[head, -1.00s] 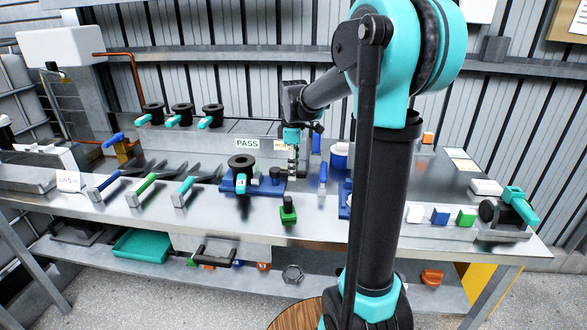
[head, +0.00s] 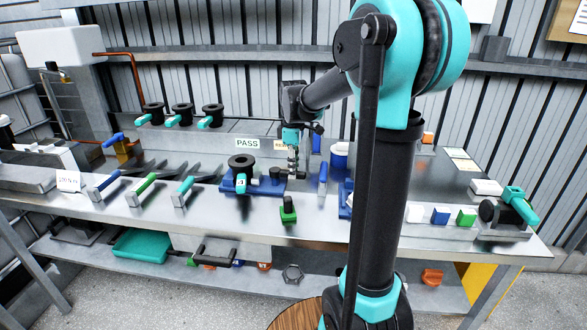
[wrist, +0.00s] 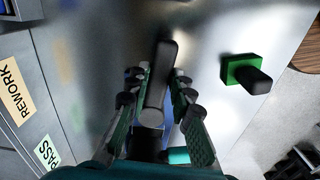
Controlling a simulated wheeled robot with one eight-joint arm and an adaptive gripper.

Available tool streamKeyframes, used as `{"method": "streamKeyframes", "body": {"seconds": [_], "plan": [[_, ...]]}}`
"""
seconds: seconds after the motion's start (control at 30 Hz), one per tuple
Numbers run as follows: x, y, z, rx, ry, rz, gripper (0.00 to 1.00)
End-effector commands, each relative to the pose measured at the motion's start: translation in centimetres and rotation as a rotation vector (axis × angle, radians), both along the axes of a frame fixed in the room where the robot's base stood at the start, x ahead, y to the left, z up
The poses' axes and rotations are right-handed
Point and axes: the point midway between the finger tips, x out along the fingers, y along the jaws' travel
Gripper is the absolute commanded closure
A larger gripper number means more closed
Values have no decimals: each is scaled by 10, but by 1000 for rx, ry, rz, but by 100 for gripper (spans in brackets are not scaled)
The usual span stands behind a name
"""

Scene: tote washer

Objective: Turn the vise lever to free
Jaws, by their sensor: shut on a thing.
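The vise (head: 240,183) has a blue base and stands on the steel bench, left of the middle in the head view. It carries a black round part with a teal handle. The vise lever (wrist: 158,88) is a dark bar with a rounded end, seen in the wrist view between the two fingers. My gripper (wrist: 160,78) is shut on the lever, with a finger on each side. In the head view my gripper (head: 293,170) points down at the right end of the vise. The exact contact and the lever's pivot are hidden there.
A green block with a dark knob (head: 288,210) stands in front of the vise, near the bench edge. A blue-handled tool (head: 322,178) lies to the right. Several handled tools, such as the green one (head: 145,187), lie left. PASS (head: 247,143) and REWORK (wrist: 14,85) labels are behind.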

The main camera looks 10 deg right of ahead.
Motion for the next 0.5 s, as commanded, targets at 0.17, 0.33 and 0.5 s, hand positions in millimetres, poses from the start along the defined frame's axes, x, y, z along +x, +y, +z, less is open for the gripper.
{"method": "streamKeyframes", "body": {"seconds": [0.17, 0.33, 0.5], "plan": [[-7, 3, 0, 0, 0, -113, 100], [-15, 9, 0, 0, 0, -264, 100], [-22, 15, 0, 0, 0, -427, 100]]}}
